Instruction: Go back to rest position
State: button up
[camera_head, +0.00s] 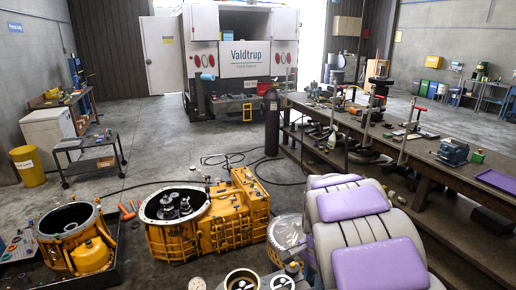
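My gripper is not in view, so I cannot see whether it is open or shut or holds anything. A large yellow transmission housing (238,213) lies on the floor at the centre, its round open end facing up with metal shafts inside. A second yellow round housing (92,255) sits in a dark tray (25,278) at the lower left. Several orange-handled tools (128,210) lie on the floor between the two housings.
A long workbench (445,180) with tools and a vise (453,152) runs along the right. A dark cylinder (272,122) stands at its far end. Cables (235,160) cross the floor. A cart (90,165) and yellow bin (28,166) stand left. The floor toward the truck (243,60) is mostly clear.

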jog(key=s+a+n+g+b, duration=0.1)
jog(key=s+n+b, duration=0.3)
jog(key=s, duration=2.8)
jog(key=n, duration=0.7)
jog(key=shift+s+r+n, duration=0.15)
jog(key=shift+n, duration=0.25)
